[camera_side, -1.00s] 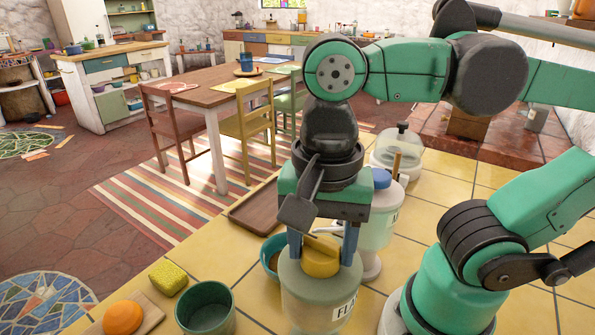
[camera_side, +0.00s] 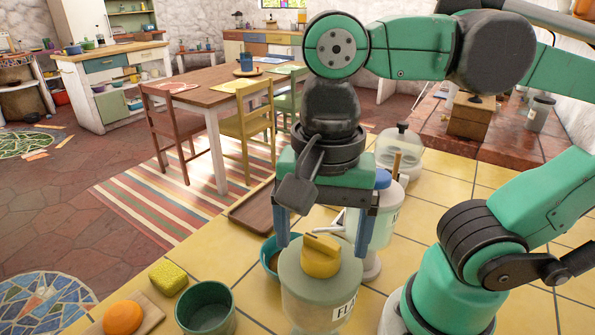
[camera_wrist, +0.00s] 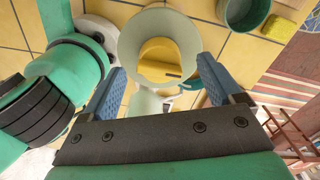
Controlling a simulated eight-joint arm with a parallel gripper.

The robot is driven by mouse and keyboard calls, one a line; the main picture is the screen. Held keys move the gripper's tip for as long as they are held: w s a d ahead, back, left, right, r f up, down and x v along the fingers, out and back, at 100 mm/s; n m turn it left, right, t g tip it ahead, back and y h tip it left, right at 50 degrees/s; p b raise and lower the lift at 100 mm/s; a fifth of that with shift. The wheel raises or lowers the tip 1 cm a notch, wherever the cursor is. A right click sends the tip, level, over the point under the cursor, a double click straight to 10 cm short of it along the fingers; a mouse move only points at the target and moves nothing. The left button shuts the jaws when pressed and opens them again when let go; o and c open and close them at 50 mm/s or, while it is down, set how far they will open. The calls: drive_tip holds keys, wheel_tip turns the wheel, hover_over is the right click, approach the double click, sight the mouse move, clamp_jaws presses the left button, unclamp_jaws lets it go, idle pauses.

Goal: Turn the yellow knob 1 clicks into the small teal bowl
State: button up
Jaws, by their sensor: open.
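The yellow knob (camera_side: 320,262) sits on top of a pale canister (camera_side: 318,290) with a label starting "FL". In the wrist view the knob (camera_wrist: 160,58) is below my gripper, with its raised ridge and a dark slot visible. My gripper (camera_side: 321,250) is open and empty, its blue fingers spread wide on either side of the knob and apart from it. The small teal bowl (camera_side: 268,259) is behind and left of the canister, partly hidden by it. A bit of the bowl's teal rim also shows in the wrist view (camera_wrist: 208,74).
A second canister with a blue knob (camera_side: 382,179) stands behind. A larger teal pot (camera_side: 206,310), a yellow sponge (camera_side: 168,277) and an orange (camera_side: 123,317) on a board are at the front left. A brown tray (camera_side: 252,212) lies behind the bowl. Yellow tiles at right are partly free.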

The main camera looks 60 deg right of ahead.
sight(322, 240)
wheel_tip(322, 240, up, 4)
drive_tip(key=shift+r, duration=0.1)
idle(1.0)
drive_tip(key=w+d+f+n+t, duration=0.7)
drive_tip(key=w+d+f+n, duration=0.1)
drive_tip(key=w+n, duration=0.4)
drive_tip(key=shift+d+f+n, duration=0.25)
drive_tip(key=shift+f+n, duration=0.55)
drive_tip(key=shift+f, duration=0.05)
